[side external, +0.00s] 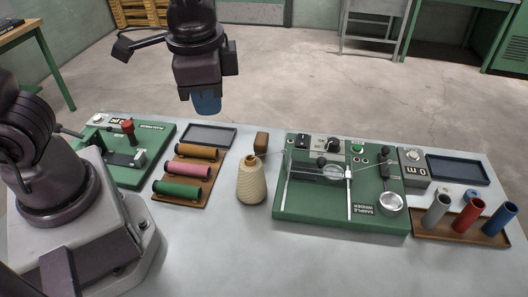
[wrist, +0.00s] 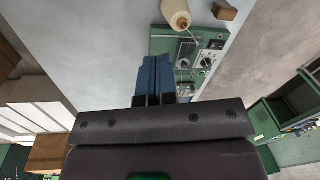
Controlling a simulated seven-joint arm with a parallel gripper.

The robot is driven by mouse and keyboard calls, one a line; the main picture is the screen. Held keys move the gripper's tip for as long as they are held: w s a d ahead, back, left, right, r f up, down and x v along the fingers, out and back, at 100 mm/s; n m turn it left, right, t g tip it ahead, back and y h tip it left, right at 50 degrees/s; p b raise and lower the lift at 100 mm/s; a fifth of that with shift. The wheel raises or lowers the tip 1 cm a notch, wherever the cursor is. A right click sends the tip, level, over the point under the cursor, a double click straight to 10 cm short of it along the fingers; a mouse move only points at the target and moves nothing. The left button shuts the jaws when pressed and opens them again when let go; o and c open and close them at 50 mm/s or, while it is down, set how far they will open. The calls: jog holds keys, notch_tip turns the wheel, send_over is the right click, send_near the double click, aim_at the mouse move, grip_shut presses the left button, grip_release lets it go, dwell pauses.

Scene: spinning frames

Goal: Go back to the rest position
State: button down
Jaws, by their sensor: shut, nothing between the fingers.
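My gripper (side external: 207,103) hangs in the air above the back edge of the bench in the side view, pointing down, with blue fingers. In the wrist view its blue fingers (wrist: 152,82) are together with nothing between them. The cream yarn cone (side external: 251,180) stands upright on the bench, to the right of and below my gripper in the side view. The green sample winder (side external: 300,208) lies to the right of the cone. The cone (wrist: 176,12) and part of the winder (wrist: 165,44) also show in the wrist view.
A wooden rack (side external: 205,184) holds brown, pink and green rolls. A green machine (side external: 160,142) is at the left, and a dark tray (side external: 222,127) lies near the back edge. A second dark tray (side external: 457,170) and a brown tray (side external: 425,228) with grey, red and blue tubes are at the right.

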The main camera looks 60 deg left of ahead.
jog(key=s+a+r+n+t+h, duration=0.1)
jog(key=s+a+r+n+t, duration=0.3)
jog(key=a+r, duration=0.3)
jog(key=shift+s+a+r+n+t, duration=0.15)
jog(key=shift+s+a+n+t, duration=0.2)
jog(key=shift+s+n, duration=0.4)
